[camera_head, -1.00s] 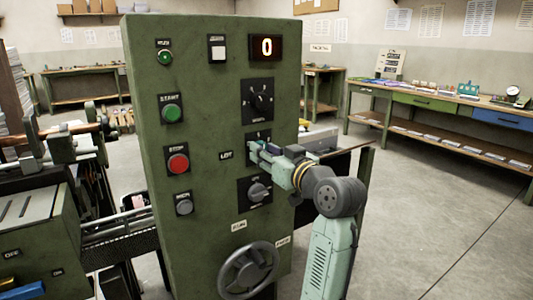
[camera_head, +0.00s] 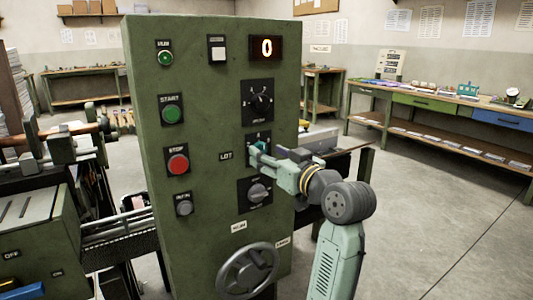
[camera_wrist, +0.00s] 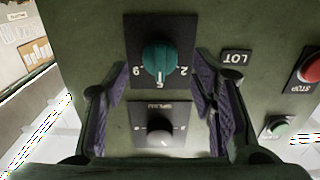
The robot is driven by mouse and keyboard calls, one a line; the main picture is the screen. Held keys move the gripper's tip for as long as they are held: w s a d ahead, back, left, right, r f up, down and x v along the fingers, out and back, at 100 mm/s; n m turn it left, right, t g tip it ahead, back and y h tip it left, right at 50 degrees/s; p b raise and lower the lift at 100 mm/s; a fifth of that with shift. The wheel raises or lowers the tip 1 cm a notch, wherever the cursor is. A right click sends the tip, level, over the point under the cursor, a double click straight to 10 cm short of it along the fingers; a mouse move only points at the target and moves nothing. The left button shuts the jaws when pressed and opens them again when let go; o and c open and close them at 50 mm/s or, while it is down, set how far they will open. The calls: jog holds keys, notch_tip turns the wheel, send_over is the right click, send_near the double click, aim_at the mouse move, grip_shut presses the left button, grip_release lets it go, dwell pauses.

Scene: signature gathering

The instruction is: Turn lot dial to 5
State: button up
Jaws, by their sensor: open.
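The lot dial shows in the wrist view as a teal knob (camera_wrist: 158,56) on a black numbered plate, beside the LOT label (camera_wrist: 236,57). Its white pointer line faces down in that view, toward a numeral I cannot read for certain. In the head view the teal knob (camera_head: 261,144) is partly hidden by my gripper (camera_head: 257,155). My gripper (camera_wrist: 160,76) is open in the wrist view, its purple-padded fingers spread left and right. The knob lies between and slightly beyond the fingertips, with gaps at both sides.
A grey knob (camera_wrist: 160,131) sits on the neighbouring plate, with another black dial (camera_head: 260,101) above in the head view. A red stop button (camera_head: 178,163), green start button (camera_head: 172,113) and handwheel (camera_head: 247,271) share the green panel. The display (camera_head: 266,48) reads 0. Open floor lies right.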

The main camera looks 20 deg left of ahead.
jog(key=v, duration=1)
jog(key=shift+s, duration=0.1)
